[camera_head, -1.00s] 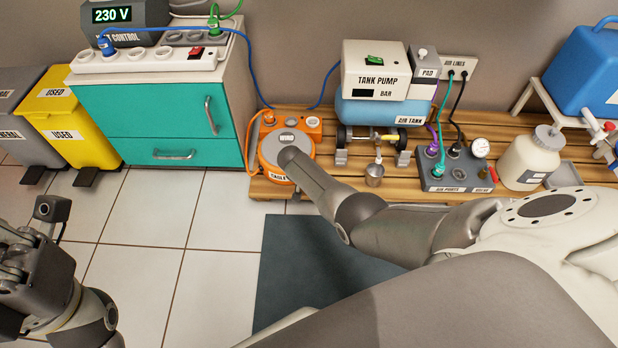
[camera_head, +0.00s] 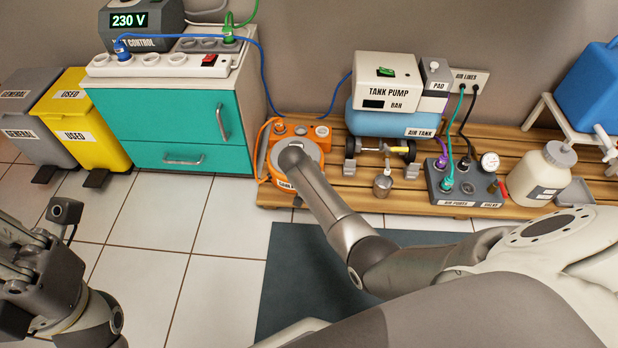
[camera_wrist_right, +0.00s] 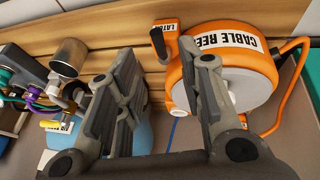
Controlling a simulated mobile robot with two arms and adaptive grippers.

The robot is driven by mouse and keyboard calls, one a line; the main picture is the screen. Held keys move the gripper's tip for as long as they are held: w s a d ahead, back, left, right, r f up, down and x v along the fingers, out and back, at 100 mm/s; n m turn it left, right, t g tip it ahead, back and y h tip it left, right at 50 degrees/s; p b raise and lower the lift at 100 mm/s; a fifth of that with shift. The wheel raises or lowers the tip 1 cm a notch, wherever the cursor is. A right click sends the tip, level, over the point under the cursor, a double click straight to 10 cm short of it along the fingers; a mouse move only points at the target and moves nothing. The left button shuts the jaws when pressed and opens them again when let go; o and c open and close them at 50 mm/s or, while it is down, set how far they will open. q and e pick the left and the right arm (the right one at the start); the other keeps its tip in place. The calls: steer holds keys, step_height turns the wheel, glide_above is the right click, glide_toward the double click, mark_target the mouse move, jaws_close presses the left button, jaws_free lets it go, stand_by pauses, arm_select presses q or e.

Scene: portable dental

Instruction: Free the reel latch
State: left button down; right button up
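The orange cable reel (camera_head: 277,178) stands on the wooden pallet in the head view, partly covered by my right arm. In the right wrist view the cable reel (camera_wrist_right: 232,82) fills the upper right, with its white disc facing me. The orange latch (camera_wrist_right: 164,41), labelled LATCH, is a small lever at its left side. My right gripper (camera_wrist_right: 165,62) is open, its fingers spread apart with nothing between them. The latch appears in the gap, past the fingertips; no contact shows. My left gripper (camera_head: 22,275) is at the far left, partly cut off, away from the reel.
The tank pump (camera_head: 387,85) and air ports block (camera_head: 465,187) stand on the pallet (camera_head: 330,190) right of the reel. An orange cable (camera_head: 259,150) loops from the reel beside the teal cabinet (camera_head: 180,125). The tiled floor (camera_head: 190,215) at the front left is clear.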

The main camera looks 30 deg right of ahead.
steer(key=shift+v, duration=2.6)
